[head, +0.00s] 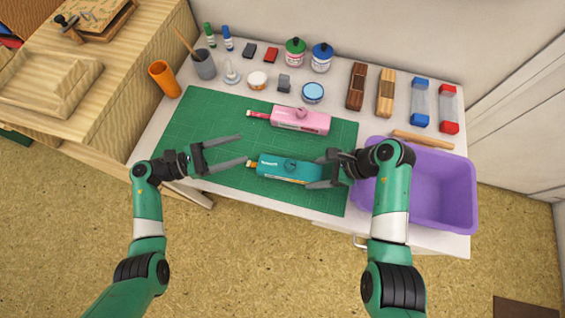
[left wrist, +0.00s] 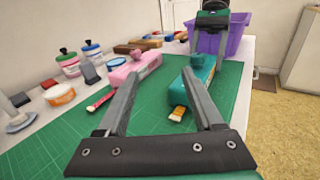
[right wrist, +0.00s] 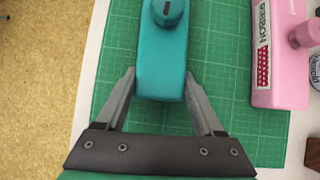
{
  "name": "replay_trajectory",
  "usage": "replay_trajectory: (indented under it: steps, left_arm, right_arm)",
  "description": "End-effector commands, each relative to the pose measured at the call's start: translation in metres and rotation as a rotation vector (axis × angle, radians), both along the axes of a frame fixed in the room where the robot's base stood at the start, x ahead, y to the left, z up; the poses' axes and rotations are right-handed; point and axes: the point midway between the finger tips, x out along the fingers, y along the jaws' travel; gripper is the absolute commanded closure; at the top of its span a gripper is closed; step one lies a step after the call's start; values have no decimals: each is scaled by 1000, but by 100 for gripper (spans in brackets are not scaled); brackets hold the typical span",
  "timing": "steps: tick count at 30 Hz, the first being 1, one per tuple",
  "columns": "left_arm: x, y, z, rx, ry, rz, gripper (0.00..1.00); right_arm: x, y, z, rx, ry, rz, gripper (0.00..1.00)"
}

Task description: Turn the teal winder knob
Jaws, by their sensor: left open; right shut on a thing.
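A teal dispenser (head: 278,170) lies on the green cutting mat, with a round teal winder knob (head: 290,164) on top and a short orange tip at its left end. My right gripper (head: 317,170) is shut on its right end; the right wrist view shows a finger on each side of the teal body (right wrist: 162,75), with the slotted knob (right wrist: 167,11) beyond. My left gripper (head: 243,148) is open and empty over the mat, left of the dispenser's tip. In the left wrist view the knob (left wrist: 197,61) and dispenser (left wrist: 207,73) are ahead, past the right finger.
A similar pink dispenser (head: 300,120) lies on the mat (head: 200,125) behind the teal one. A purple bin (head: 448,190) stands right, close to my right arm. Bottles, pads, jars and wooden blocks (head: 356,85) line the back. The mat's left part is clear.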

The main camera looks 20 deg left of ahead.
Motion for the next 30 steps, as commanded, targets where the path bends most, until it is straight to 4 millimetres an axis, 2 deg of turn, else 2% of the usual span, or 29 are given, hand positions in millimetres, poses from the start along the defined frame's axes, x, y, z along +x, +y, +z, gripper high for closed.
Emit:
replay_trajectory:
  steps: [5, 9, 13, 20, 30]
  left_arm:
    - [-36, -20, 1, -16, -35, 107, 32]
    - [-66, -38, -8, -25, -26, 115, 32]
    - [-78, -45, -20, -41, 9, 112, 32]
    - [-73, -53, -21, -42, 10, 107, 32]
    - [-27, -109, -20, -42, 10, 103, 32]
  right_arm:
    - [0, 0, 0, 0, 0, 0, 79]
    - [0, 0, 0, 0, 0, 0, 79]
    - [0, 0, 0, 0, 0, 0, 79]
    - [0, 0, 0, 0, 0, 0, 79]
    - [0, 0, 0, 0, 0, 0, 79]
